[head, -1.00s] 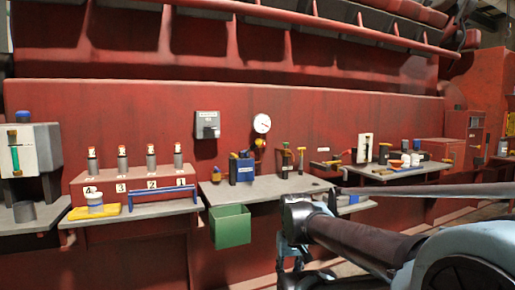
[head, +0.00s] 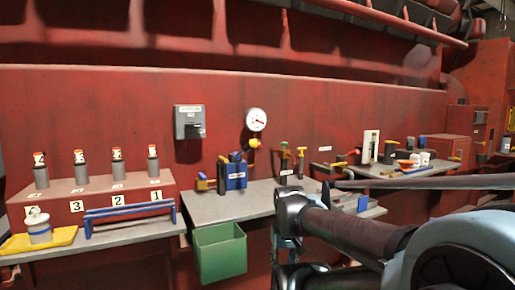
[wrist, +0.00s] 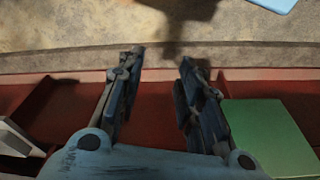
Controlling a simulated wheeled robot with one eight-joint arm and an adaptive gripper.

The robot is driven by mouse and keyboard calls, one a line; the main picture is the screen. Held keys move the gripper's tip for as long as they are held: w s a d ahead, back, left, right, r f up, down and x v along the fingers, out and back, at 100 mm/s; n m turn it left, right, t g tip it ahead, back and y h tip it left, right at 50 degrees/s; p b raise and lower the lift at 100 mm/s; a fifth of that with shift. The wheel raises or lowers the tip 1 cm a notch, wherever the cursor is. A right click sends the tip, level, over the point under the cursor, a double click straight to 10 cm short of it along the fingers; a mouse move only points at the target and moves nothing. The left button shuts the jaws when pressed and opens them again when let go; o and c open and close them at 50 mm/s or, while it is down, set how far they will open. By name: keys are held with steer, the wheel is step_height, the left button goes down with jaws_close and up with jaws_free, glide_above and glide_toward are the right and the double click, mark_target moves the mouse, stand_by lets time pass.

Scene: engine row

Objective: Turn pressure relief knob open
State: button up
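A round white pressure gauge (head: 256,120) is on the red wall in the head view. A small yellow knob (head: 254,143) sits just below it, likely the pressure relief knob; its turn position is too small to tell. My gripper hangs low in front of the bench in the head view, partly hidden by my arm, well below and apart from the knob. In the wrist view my gripper (wrist: 161,62) has its two fingers spread with nothing between them. The knob is not in the wrist view.
Below the gauge, a grey shelf (head: 225,209) holds a blue block (head: 236,176) and upright tools. A green bin (head: 220,252) hangs at its front. A grey switch box (head: 189,122) is on the wall. A blue rail (head: 129,211) is at left.

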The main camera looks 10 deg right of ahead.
mark_target(259, 145)
steer(key=shift+o, duration=0.6)
steer(key=shift+w+d, duration=0.1)
steer(key=shift+d, duration=0.05)
steer(key=shift+o, duration=1)
steer(key=shift+r, duration=0.25)
steer(key=w+a+r+m+t+y, duration=0.2)
steer(key=w+r+m+t, duration=0.3)
steer(key=w+r, duration=0.6)
steer(key=w+a+r+m+t+y, duration=0.25)
steer(key=w+r+m, duration=0.45)
steer(key=w, duration=0.7)
steer(key=w+d+r+m+t+y, duration=0.1)
steer(key=w+d+r+m+t, duration=0.45)
steer(key=m, duration=0.45)
steer(key=w+d+r+m+t, duration=0.2)
steer(key=w+d+r+m, duration=0.35)
steer(key=w+m, duration=0.4)
steer(key=shift+m, duration=0.55)
steer(key=x, duration=1)
steer(key=a+x, duration=0.1)
steer(key=x, duration=0.5)
steer(key=shift+s, duration=0.1)
